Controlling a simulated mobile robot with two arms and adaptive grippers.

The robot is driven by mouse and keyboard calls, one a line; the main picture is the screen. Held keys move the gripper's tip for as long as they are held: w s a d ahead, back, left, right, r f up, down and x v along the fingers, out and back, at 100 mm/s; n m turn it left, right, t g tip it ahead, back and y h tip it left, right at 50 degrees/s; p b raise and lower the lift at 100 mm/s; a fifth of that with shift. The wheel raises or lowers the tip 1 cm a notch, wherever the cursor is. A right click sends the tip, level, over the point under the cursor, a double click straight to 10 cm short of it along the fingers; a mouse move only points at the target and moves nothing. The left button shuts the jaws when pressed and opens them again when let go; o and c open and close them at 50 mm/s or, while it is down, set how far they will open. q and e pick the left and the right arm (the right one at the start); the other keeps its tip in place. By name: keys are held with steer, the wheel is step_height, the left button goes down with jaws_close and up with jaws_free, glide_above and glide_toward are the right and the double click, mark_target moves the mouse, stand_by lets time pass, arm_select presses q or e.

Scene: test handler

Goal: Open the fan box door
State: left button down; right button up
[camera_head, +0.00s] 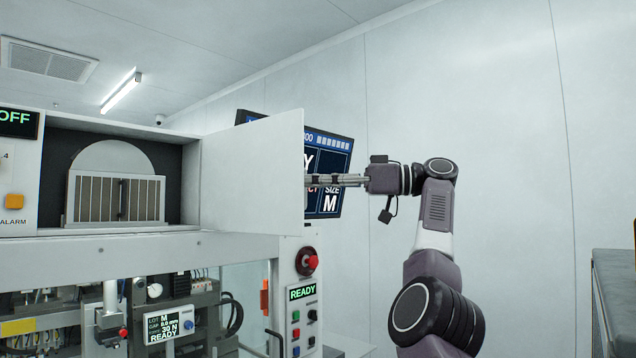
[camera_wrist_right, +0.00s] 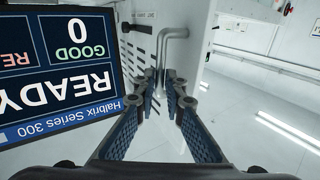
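The fan box (camera_head: 190,185) is at the left in the head view, with a grille and a pale round shape inside. Its white door (camera_head: 252,175) stands swung outward, and the box front is uncovered. My right gripper (camera_head: 310,181) reaches in from the right to the door's outer side, and its tips are partly hidden by the door edge. In the right wrist view, a grey bent-tube handle (camera_wrist_right: 172,33) stands on the white door (camera_wrist_right: 193,45). The handle's lower part lies between my right fingertips (camera_wrist_right: 163,82); contact is unclear. My left gripper is out of view.
A monitor (camera_head: 338,170) stands behind the door and the right gripper; it also shows close to the fingers in the right wrist view (camera_wrist_right: 65,70). A panel with a red knob (camera_head: 307,262) sits below.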

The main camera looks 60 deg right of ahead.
steer(key=shift+o, duration=1.2)
steer(key=shift+w+a, duration=0.2)
steer(key=shift+w, duration=0.15)
steer(key=shift+o, duration=0.6)
steer(key=shift+w+a+f, duration=0.15)
steer(key=shift+w+a, duration=0.05)
steer(key=shift+w, duration=0.35)
steer(key=v, duration=0.7)
steer(key=shift+s, duration=0.25)
steer(key=shift+d, duration=0.1)
